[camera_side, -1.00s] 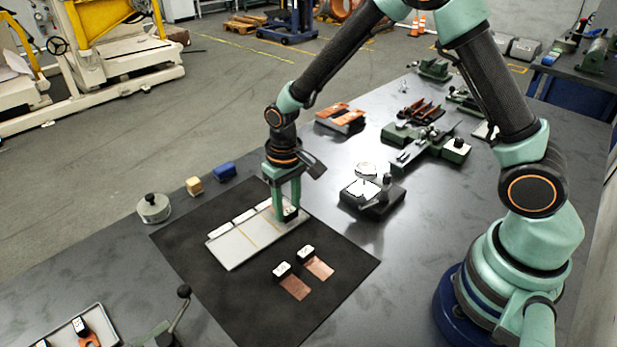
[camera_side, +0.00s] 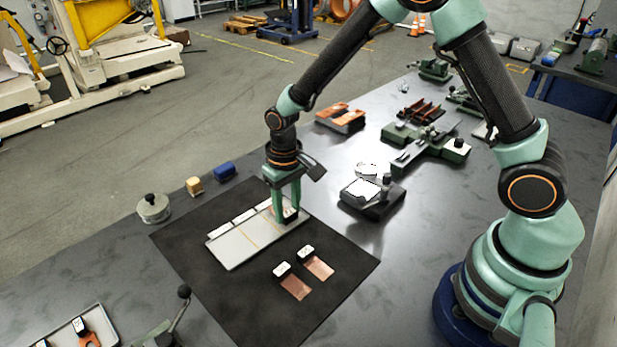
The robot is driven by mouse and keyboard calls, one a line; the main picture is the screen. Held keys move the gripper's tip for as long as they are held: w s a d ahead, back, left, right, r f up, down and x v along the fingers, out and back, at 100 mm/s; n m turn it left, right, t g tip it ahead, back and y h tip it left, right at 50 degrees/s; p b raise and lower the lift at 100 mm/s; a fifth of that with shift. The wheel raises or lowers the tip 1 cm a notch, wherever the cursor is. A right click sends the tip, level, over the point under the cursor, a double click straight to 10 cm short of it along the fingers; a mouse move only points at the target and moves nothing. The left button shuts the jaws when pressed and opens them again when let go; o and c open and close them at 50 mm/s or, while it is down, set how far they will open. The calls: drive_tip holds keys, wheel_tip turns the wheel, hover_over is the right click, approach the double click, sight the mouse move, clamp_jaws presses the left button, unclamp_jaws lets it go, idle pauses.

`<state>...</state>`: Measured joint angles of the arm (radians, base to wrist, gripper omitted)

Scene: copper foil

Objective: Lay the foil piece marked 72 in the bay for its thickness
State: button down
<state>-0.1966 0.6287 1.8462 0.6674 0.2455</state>
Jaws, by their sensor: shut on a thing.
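The pale tray (camera_side: 228,254) lies on the black mat, with thin yellow lines dividing it into bays and white labels along its far edge. My gripper (camera_side: 286,214) points down at the tray's right-end bay, shut on a small piece mostly hidden by the fingers. A little copper colour and a pale patch show there; I cannot read a mark or tell if it touches the tray. Two copper foil pieces, a left one (camera_side: 296,288) and a right one (camera_side: 319,267), lie on the mat in front, each with a black, white-topped tab. Their marks are too small to read.
The black mat (camera_side: 345,270) is bare around the two foils. A black-based device (camera_side: 372,199) stands right of the tray. A round metal weight (camera_side: 153,208), a tan block (camera_side: 194,186) and a blue block (camera_side: 224,171) stand behind left. A lever (camera_side: 182,305) rises at front left.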

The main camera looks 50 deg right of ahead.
drive_tip(key=shift+f, duration=0.55)
idle(0.4)
drive_tip(key=c, duration=0.7)
unclamp_jaws()
drive_tip(key=shift+c, duration=0.2)
drive_tip(key=shift+r, duration=0.2)
drive_tip(key=shift+r, duration=1.35)
drive_tip(key=o, duration=0.6)
drive_tip(key=shift+c, duration=0.2)
